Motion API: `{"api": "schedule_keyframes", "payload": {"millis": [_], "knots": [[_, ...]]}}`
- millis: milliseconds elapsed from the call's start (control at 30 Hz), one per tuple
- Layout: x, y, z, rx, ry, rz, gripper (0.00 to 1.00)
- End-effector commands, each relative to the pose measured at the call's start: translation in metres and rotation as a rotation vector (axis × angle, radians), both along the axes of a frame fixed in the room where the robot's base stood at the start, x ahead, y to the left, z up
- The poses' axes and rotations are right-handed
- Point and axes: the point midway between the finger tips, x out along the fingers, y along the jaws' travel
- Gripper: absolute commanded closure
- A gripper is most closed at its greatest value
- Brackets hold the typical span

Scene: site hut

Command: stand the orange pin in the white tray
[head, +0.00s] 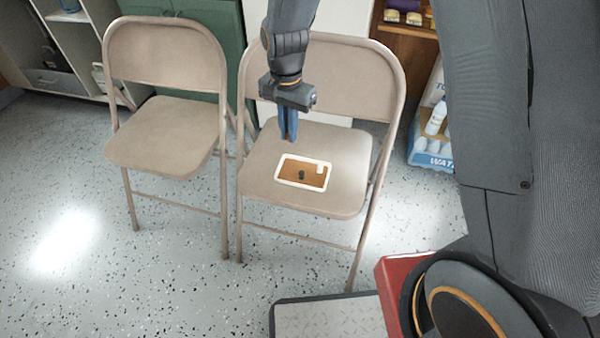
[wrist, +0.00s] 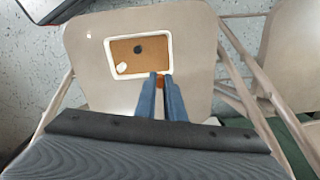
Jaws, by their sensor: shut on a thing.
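The white tray (head: 300,185) lies on the seat of the right folding chair, with a brown floor inside its white rim; it also shows in the wrist view (wrist: 170,42). A dark round piece (head: 301,174) and a small white piece (head: 320,169) are in it. My gripper (head: 289,138) points down above the chair seat, behind the tray in the head view. Its blue fingers are shut on the orange pin (wrist: 159,83), which shows as a small orange patch between the fingertips in the wrist view. Most of the pin is hidden by the fingers.
The tan folding chair under the tray (head: 345,145) has its backrest behind my gripper. A second, empty folding chair (head: 165,135) stands to the left. A shelf with bottles (head: 436,118) is at the right. The seat around the tray is clear.

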Motion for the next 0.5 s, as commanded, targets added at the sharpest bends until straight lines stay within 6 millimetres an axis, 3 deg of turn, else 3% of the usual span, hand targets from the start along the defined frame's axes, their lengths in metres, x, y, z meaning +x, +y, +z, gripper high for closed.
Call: {"api": "schedule_keyframes", "payload": {"millis": [300, 500], "knots": [[-0.001, 0.001, -0.05, -0.001, 0.003, -0.007, 1.0], [0.0, 0.001, -0.069, -0.001, 0.002, -0.007, 1.0]]}}
